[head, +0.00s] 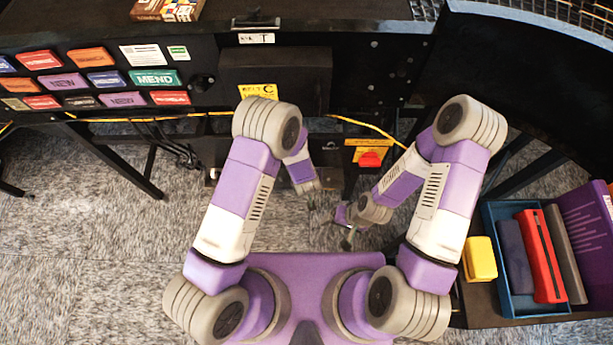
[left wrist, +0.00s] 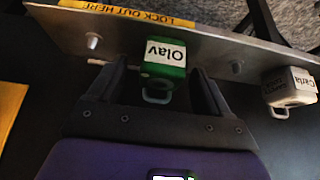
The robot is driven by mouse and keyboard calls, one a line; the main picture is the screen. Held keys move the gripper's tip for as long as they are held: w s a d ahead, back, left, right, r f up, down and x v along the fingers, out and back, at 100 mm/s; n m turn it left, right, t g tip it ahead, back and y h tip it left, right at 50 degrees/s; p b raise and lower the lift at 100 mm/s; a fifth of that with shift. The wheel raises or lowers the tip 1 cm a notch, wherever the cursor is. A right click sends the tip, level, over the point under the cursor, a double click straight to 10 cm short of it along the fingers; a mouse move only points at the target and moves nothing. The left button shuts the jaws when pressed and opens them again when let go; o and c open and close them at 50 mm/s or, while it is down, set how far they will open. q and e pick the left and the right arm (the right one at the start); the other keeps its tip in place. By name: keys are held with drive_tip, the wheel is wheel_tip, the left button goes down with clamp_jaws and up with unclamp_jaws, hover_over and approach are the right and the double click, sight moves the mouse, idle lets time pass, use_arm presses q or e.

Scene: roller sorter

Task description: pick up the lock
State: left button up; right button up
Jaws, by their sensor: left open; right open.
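A green lock (left wrist: 164,60) with a white label reading "Olav" hangs at a metal rail (left wrist: 215,48) in the left wrist view. Its pale shackle shows on the near side. My left gripper (left wrist: 158,68) is open, with one finger on each side of the green lock; I cannot tell whether either finger touches it. In the head view the left fingers are not clear. My right gripper (head: 346,228) is open and empty above the floor.
The rail has a yellow "LOCK OUT HERE" strip (left wrist: 125,12) and a bare peg (left wrist: 93,41). In the head view, a black panel with coloured tags (head: 92,78) is at left. A blue bin (head: 493,238) and yellow block (head: 480,259) are at right. A red knob (head: 370,159) sits on yellow.

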use_arm(q)
drive_tip(key=c, duration=1.1)
drive_tip(key=shift+r, duration=0.2)
drive_tip(key=shift+c, duration=0.2)
use_arm(e)
drive_tip(key=shift+r, duration=0.1)
